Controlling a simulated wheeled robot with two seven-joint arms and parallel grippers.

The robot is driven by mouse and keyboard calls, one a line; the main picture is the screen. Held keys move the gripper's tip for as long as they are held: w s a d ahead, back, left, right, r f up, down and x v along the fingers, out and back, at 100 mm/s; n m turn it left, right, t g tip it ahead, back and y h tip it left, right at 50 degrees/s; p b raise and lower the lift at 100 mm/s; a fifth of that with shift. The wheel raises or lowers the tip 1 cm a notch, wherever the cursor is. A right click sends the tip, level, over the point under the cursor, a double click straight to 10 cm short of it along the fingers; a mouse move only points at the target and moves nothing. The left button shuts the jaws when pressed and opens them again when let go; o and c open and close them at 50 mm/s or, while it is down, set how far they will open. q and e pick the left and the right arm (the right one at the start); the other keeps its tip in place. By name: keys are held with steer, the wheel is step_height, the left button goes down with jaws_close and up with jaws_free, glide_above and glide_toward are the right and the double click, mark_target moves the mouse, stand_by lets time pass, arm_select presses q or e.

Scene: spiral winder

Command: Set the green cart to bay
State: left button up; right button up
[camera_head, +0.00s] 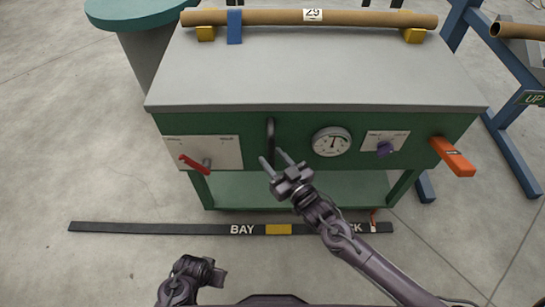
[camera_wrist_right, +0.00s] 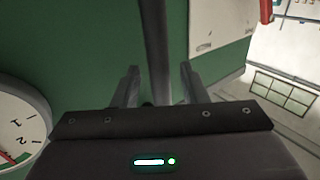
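The green cart (camera_head: 300,122) has a grey top and a green front. A black vertical handle (camera_head: 270,141) stands out from its front. My right gripper (camera_head: 277,160) is open at the handle's lower end. In the right wrist view the handle (camera_wrist_right: 157,45) runs between the two spread fingers (camera_wrist_right: 158,88); contact cannot be told. A dark floor strip (camera_head: 150,228) before the cart reads BAY left of a yellow mark (camera_head: 278,229); a word ending in CK on its right is partly hidden by my right arm. My left gripper (camera_head: 212,275) is low at left, its fingers unclear.
A brown tube (camera_head: 370,18) marked 29 lies on yellow blocks on top. A blue frame (camera_head: 500,140) stands at right. Floor at left is clear.

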steer(key=shift+x, duration=0.85)
jaws_close()
